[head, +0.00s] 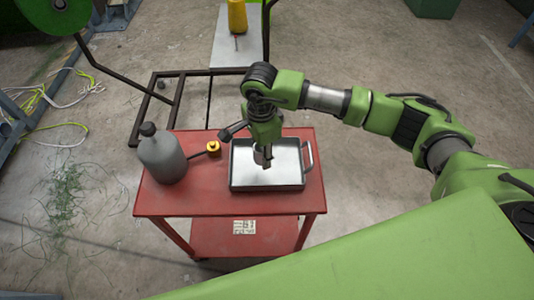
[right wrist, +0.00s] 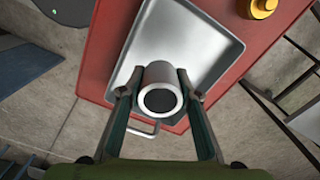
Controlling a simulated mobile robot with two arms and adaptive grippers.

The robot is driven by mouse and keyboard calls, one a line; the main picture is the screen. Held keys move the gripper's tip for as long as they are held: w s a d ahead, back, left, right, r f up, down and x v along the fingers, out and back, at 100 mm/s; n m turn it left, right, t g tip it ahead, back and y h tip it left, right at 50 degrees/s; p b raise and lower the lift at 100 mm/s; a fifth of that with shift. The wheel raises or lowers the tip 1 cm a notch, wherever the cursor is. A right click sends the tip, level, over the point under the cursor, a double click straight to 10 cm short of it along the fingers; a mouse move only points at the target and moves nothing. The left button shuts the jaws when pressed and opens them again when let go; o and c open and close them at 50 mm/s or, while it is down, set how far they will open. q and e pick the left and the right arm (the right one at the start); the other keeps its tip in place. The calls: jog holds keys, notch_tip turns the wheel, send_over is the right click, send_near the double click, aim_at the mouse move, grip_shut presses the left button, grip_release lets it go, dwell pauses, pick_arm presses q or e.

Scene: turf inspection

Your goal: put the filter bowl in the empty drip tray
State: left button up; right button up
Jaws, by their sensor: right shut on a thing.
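The filter bowl (right wrist: 161,90) is a pale metal cylinder with a dark round opening, seen in the right wrist view. My right gripper (right wrist: 159,88) is shut on it, one finger on each side. The drip tray (right wrist: 184,36) is a shallow silver pan with a handle. In the head view the tray (head: 287,178) lies on the red cart, and my right gripper (head: 265,155) points down over it. The bowl is mostly hidden there behind the fingers. I cannot tell whether it touches the tray floor. My left gripper is not in view.
On the red cart (head: 160,202), a grey bottle (head: 161,158) stands left of the tray. A small yellow round object (head: 213,147) sits between them. A dark metal frame (head: 140,110) is behind the cart, and cables (head: 50,92) lie on the floor at left.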

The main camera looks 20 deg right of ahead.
jog(key=shift+w+d+f+p, duration=0.15)
jog(key=shift+w+d+f, duration=0.25)
jog(key=shift+f, duration=0.2)
jog(key=shift+w+d+f+p, duration=0.15)
jog(key=shift+w+d+f, duration=0.2)
jog(key=shift+f, duration=0.25)
jog(key=shift+w+d+f+p, duration=0.1)
jog(key=shift+d+f+p, duration=0.1)
jog(key=shift+f, duration=0.75)
jog(key=shift+w+d+f+p, duration=0.1)
jog(key=shift+f+p, duration=0.1)
jog(key=shift+f, duration=0.75)
jog(key=shift+a, duration=0.1)
jog(key=shift+s, duration=0.1)
jog(key=shift+f, duration=0.1)
jog(key=o, duration=1.2)
jog(key=shift+o, duration=0.2)
